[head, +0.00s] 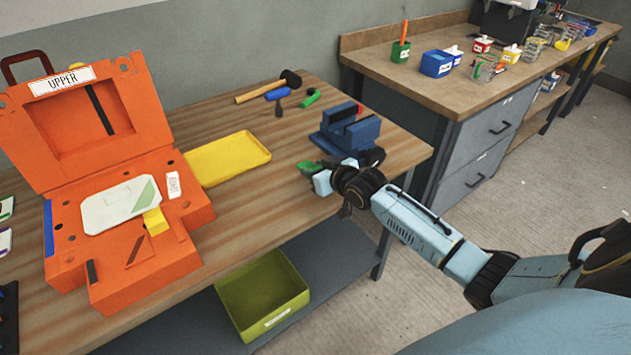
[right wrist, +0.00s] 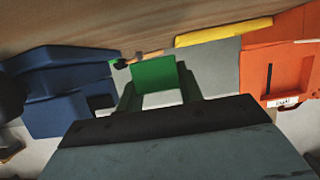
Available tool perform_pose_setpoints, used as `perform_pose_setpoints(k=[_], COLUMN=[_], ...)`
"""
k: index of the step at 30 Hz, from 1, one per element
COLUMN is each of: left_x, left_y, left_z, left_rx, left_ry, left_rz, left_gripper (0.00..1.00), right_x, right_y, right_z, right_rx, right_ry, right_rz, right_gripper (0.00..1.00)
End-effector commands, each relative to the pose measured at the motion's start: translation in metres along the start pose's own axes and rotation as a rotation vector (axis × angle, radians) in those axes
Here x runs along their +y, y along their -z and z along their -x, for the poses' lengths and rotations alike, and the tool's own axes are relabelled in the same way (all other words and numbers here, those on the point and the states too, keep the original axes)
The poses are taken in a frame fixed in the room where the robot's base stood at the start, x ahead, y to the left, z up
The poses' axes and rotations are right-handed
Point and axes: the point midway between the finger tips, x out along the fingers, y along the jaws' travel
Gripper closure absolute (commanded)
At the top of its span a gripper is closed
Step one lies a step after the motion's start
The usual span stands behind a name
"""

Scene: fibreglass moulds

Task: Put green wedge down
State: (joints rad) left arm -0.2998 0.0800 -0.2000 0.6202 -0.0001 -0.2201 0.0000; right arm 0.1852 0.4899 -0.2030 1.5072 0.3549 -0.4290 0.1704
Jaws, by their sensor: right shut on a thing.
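My right gripper (head: 318,180) is shut on the green wedge (head: 308,167), near the front edge of the wooden bench. The wedge sticks out beyond the fingertips, to the left of the blue vise and in front of it. In the right wrist view, the green wedge (right wrist: 153,73) shows in the middle, beyond my wrist. I cannot tell whether the wedge touches the bench top or hangs just above it. My left gripper is not in view.
The blue vise (head: 346,136) stands close behind my gripper. A yellow tray (head: 228,157) and the open orange mould (head: 190,210) are to the left. A mallet (head: 268,88) and small tools lie behind. Bare bench (head: 260,195) lies between tray and gripper. A green bin (head: 262,295) sits below.

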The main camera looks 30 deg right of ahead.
Motion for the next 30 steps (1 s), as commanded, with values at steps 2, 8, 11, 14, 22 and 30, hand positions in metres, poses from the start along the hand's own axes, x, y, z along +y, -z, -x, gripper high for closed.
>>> perform_pose_setpoints(k=[2,8,11,14,22,30], left_x=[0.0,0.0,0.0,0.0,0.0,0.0], left_y=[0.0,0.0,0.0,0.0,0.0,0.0], left_z=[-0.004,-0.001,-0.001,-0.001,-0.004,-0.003], left_rx=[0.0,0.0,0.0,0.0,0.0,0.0], left_ry=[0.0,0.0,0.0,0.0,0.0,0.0], left_rz=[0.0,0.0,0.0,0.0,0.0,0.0], left_gripper=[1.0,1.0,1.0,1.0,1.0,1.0], right_x=[-0.001,0.0,0.0,0.0,0.0,0.0], right_y=[-0.016,-0.033,-0.035,-0.035,-0.038,-0.038], right_z=[-0.006,-0.014,-0.015,-0.014,-0.016,-0.016], right_rx=[-0.004,-0.001,0.0,0.0,0.0,-0.001], right_ry=[0.0,0.0,0.0,0.0,0.0,0.0], right_rz=[-0.002,0.0,0.001,0.001,0.0,0.0], right_gripper=[0.86,0.86,0.86,0.86,0.57,0.42])
